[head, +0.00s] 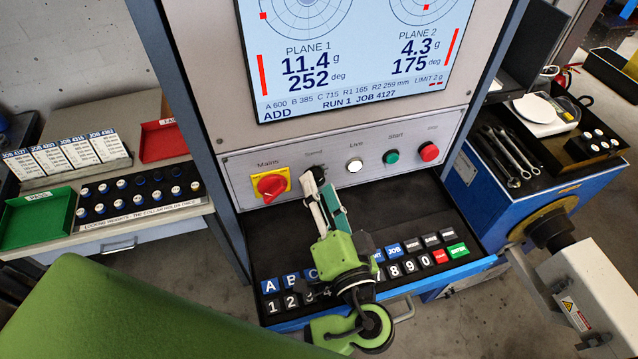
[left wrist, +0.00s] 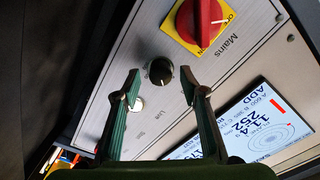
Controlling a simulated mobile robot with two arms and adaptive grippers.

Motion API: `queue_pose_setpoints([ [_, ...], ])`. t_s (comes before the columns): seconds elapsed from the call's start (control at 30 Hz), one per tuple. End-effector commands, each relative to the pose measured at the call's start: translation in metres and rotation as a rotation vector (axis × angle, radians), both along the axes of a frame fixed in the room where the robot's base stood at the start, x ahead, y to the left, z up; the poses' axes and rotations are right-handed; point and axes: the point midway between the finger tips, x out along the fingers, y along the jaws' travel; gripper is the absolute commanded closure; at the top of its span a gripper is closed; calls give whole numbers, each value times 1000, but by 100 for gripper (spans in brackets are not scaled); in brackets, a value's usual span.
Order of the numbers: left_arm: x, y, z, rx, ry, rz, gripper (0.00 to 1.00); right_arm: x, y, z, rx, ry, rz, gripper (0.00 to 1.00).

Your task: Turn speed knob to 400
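The speed knob (head: 318,170) is a small black knob on the grey panel under the screen, below the label "Speed". In the head view my left gripper (head: 319,187) partly covers it. The knob shows whole in the left wrist view (left wrist: 160,70), with a small pale mark; I cannot read a speed from it. My left gripper (left wrist: 159,84) is open in that view, its two fingers apart on either side of the knob, with visible gaps. Whether the tips reach the knob's depth is unclear. My right gripper is not in view.
The red mains switch (head: 271,185) on its yellow plate is left of the knob. A white Live light (head: 355,165), green Start button (head: 391,157) and red Stop button (head: 429,151) are to the right. The screen (head: 355,60) is above. Keyboard keys (head: 395,269) lie below my gripper.

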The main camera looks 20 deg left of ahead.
Motion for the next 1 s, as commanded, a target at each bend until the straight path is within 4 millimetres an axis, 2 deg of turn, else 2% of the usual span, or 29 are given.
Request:
queue_pose_setpoints([
  [0.13,9,6,0,0,0,0,61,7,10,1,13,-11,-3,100],
  [0.43,11,7,0,0,1,-1,61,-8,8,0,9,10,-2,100],
  [0.47,11,7,0,0,1,-1,66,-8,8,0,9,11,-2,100],
  [0.5,11,7,0,-1,0,-1,76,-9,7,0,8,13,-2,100],
  [0.6,11,7,0,0,1,-1,99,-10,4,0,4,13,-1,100],
  [1.0,10,7,-1,37,26,0,99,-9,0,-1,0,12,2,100],
])
